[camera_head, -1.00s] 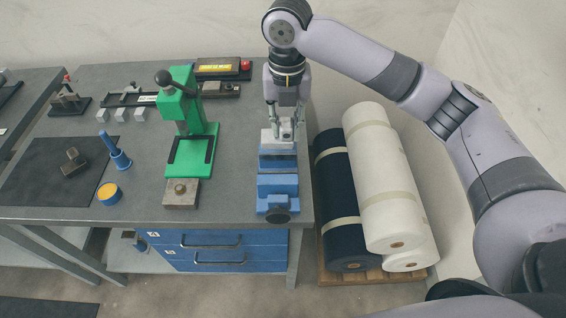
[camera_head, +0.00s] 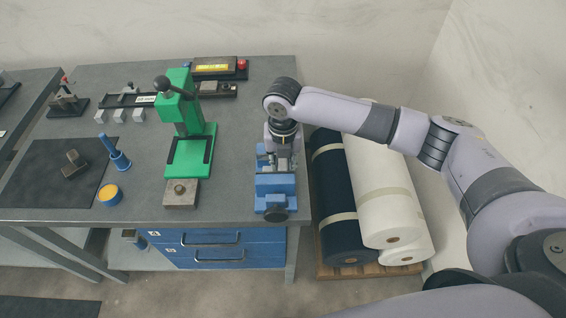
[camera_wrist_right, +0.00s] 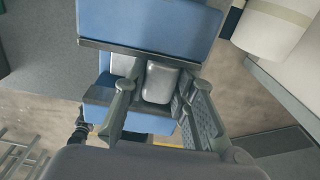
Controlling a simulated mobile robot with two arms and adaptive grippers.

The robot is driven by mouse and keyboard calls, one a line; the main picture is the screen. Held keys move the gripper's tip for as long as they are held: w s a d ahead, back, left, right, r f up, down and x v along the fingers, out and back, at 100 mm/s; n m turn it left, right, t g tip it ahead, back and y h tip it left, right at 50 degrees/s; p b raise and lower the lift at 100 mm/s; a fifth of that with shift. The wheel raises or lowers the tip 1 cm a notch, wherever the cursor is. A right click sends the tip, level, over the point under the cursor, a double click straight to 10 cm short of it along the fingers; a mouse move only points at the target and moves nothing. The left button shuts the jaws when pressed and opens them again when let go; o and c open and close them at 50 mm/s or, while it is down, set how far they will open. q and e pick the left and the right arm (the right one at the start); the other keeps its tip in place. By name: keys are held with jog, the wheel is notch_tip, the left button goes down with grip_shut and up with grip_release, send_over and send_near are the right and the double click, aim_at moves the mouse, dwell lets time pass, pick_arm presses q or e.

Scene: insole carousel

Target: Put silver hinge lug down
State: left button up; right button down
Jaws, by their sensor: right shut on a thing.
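The silver hinge lug (camera_wrist_right: 160,82) is a small grey block with rounded edges, seen in the right wrist view between the fingers of my right gripper (camera_wrist_right: 157,92). The gripper is shut on it. In the head view my right gripper (camera_head: 281,158) points down over the far part of the blue vise (camera_head: 276,190), and the lug is hard to make out there. In the wrist view the lug is close to the vise's wide blue block (camera_wrist_right: 150,25); I cannot tell whether it touches the vise. My left gripper is not in view.
A green press (camera_head: 186,145) stands left of the vise on the grey bench (camera_head: 235,180). Several silver blocks (camera_head: 120,115), a blue tool (camera_head: 117,155) and a yellow-topped tin (camera_head: 109,194) are farther left. White and navy rolls (camera_head: 385,190) stand right of the bench.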

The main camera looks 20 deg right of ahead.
aim_at(283, 164)
jog(key=c, duration=1.3)
grip_release()
jog(key=shift+f, duration=0.1)
notch_tip(283, 164, up, 12)
jog(key=b, duration=0.2)
jog(key=shift+b, duration=0.3)
